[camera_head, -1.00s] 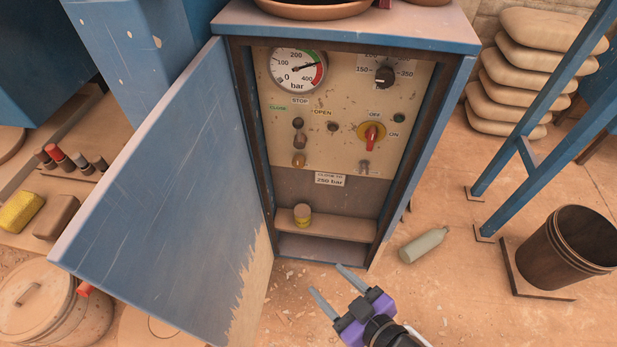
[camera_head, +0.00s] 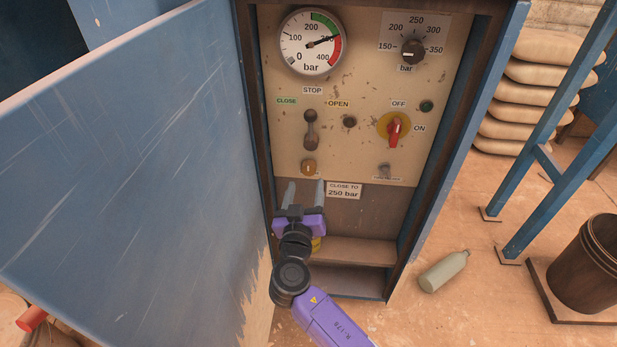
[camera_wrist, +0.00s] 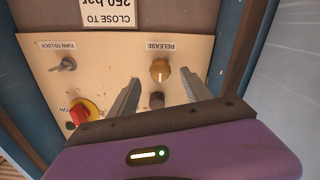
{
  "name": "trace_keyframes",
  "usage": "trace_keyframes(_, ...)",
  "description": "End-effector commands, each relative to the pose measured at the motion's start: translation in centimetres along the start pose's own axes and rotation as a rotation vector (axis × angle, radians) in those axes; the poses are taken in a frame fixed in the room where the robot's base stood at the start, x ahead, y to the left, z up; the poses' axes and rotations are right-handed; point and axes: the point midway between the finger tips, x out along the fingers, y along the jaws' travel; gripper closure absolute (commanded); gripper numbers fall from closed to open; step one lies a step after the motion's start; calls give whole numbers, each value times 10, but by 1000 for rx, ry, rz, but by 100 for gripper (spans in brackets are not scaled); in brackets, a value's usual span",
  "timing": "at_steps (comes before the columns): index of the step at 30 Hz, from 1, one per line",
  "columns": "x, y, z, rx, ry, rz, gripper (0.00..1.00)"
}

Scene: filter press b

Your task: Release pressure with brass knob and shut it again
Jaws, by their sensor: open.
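The brass knob (camera_head: 308,167) sits low on the left of the cream control panel (camera_head: 350,110), under the lever. In the wrist view the brass knob (camera_wrist: 159,70) shows a pale pointer line and has a RELEASE label beside it. My gripper (camera_head: 304,184) is open and empty, just below the knob in the head view. In the wrist view its two fingers (camera_wrist: 156,90) point towards the panel, with the knob lying between their directions. The pressure gauge (camera_head: 311,43) has its needle up right, near the border of green and red.
The blue cabinet door (camera_head: 130,170) stands open on the left. A lever (camera_head: 311,130), a red switch (camera_head: 395,129) and a black dial (camera_head: 412,51) are on the panel. A shelf (camera_head: 355,250) lies below. A bottle (camera_head: 444,271) lies on the floor at right.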

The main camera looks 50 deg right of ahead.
Motion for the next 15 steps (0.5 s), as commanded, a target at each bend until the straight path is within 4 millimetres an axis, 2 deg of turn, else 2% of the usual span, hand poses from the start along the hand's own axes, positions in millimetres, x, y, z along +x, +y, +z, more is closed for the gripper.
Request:
trace_keyframes(9,48,0,0,-1,-1,0,43)
trace_keyframes(15,65,0,0,-1,-2,-1,43)
